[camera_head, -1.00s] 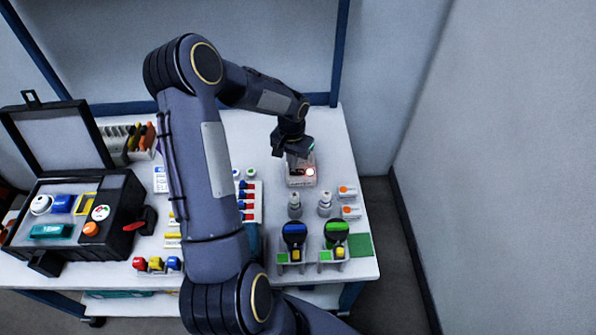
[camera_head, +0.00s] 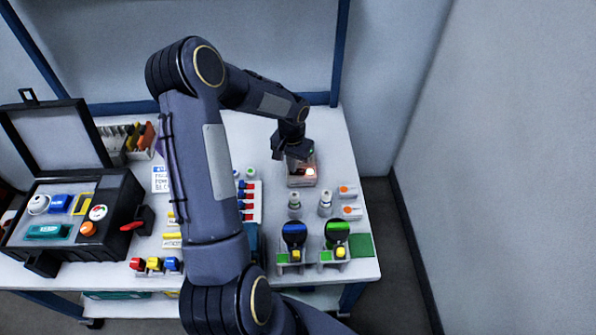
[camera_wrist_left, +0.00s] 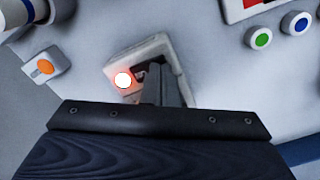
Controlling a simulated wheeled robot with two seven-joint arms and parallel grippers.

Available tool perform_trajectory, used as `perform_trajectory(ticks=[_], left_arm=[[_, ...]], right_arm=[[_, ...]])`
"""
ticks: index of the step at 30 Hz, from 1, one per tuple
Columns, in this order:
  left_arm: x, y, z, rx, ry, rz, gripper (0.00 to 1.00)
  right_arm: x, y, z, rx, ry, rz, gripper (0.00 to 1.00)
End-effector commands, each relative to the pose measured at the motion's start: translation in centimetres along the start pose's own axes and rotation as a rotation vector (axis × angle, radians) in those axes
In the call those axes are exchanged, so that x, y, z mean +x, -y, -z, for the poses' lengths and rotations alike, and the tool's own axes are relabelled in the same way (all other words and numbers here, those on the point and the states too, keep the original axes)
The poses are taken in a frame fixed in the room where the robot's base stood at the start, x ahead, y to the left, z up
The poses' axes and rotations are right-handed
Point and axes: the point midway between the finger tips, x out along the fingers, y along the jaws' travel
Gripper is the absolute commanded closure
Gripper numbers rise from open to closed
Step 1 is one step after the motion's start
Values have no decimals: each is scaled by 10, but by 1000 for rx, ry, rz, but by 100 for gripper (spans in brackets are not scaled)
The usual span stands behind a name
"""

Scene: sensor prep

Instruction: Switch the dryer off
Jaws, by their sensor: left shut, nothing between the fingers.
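The dryer (camera_head: 302,180) is a small pale box on the right part of the bench, with a glowing light (camera_head: 310,172) on its right side. In the left wrist view the dryer (camera_wrist_left: 178,52) is a pale frame, and its light (camera_wrist_left: 123,80) is white with a red glow. My left gripper (camera_head: 294,160) points down at the dryer, shut and empty. In the left wrist view its fingertips (camera_wrist_left: 165,80) overlap the dryer's inner part beside the light. I cannot tell whether they touch it. The gripper hides part of the dryer. My right gripper is not in view.
Two small bottles (camera_head: 295,203) and two stands with blue and green tops (camera_head: 336,234) are in front of the dryer. Orange-marked white pieces (camera_head: 348,191) lie to its right. A rack of red and blue pieces (camera_head: 248,203) is to its left. An open black case (camera_head: 120,225) stands far left.

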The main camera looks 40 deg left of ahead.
Motion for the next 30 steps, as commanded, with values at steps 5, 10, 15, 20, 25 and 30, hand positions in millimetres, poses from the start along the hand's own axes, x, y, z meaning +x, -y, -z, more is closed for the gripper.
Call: perform_trajectory(ticks=[5,10,15,20,25,30], left_arm=[[4,0,0,0,0,0,100],[4,0,0,0,0,0,100],[3,0,0,0,0,0,100],[-7,0,0,0,-1,1,100],[-22,0,0,-2,-1,0,100],[-35,0,0,0,-1,1,100]], right_arm=[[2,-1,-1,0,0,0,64],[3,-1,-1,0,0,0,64],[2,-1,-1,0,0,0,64],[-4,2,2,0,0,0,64],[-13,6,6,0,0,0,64],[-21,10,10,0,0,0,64]])
